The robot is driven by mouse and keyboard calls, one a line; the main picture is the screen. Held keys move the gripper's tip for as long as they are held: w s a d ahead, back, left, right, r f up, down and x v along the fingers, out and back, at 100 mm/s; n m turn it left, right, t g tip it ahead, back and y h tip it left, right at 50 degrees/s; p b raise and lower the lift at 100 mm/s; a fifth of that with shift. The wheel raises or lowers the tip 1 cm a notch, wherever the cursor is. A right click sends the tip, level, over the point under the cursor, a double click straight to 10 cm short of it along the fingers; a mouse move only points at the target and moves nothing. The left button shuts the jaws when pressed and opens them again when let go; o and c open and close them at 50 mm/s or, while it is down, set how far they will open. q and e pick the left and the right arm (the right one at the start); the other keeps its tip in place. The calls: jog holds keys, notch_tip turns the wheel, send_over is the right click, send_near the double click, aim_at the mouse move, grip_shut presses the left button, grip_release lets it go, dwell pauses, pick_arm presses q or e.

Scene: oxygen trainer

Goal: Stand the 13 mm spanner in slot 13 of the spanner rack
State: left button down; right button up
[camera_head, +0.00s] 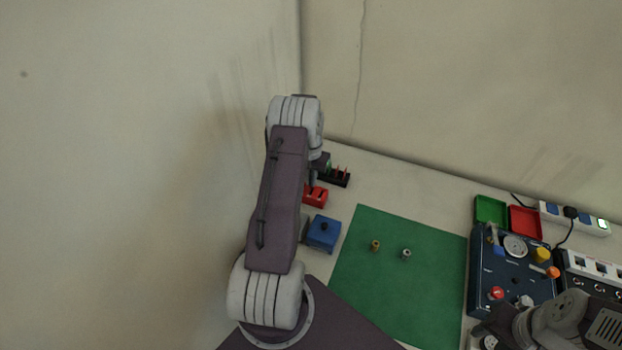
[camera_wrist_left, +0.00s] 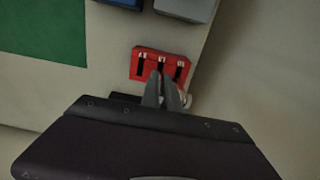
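The red spanner rack (camera_wrist_left: 170,55) shows in the left wrist view with three dark slots and small pale labels too blurred to read. It also shows in the head view (camera_head: 319,197), partly behind my left arm. My left gripper (camera_wrist_left: 163,80) points at the rack, its two grey fingers close together and overlapping the rack's near edge in the picture. A small pale bit (camera_wrist_left: 187,100) shows beside the fingers; I cannot tell whether it is a spanner. No 13 mm spanner can be made out. My right arm is at the bottom right of the head view; its fingers are not clear.
A black holder (camera_head: 335,178) with red-topped items stands behind the rack. A blue box (camera_head: 323,233) stands in front of it. A green mat (camera_head: 385,300) carries two small fittings. Green (camera_head: 490,210) and red (camera_head: 525,221) trays and a dark control panel (camera_head: 505,270) lie right.

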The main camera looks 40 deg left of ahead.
pick_arm(q)
jog(key=shift+f, duration=0.3)
jog(key=c, duration=1.5)
grip_release()
jog(key=shift+c, duration=0.2)
jog(key=shift+r+b, duration=0.35)
notch_tip(320, 180, up, 8)
jog(key=shift+r+b, duration=0.25)
jog(key=shift+b, duration=0.7)
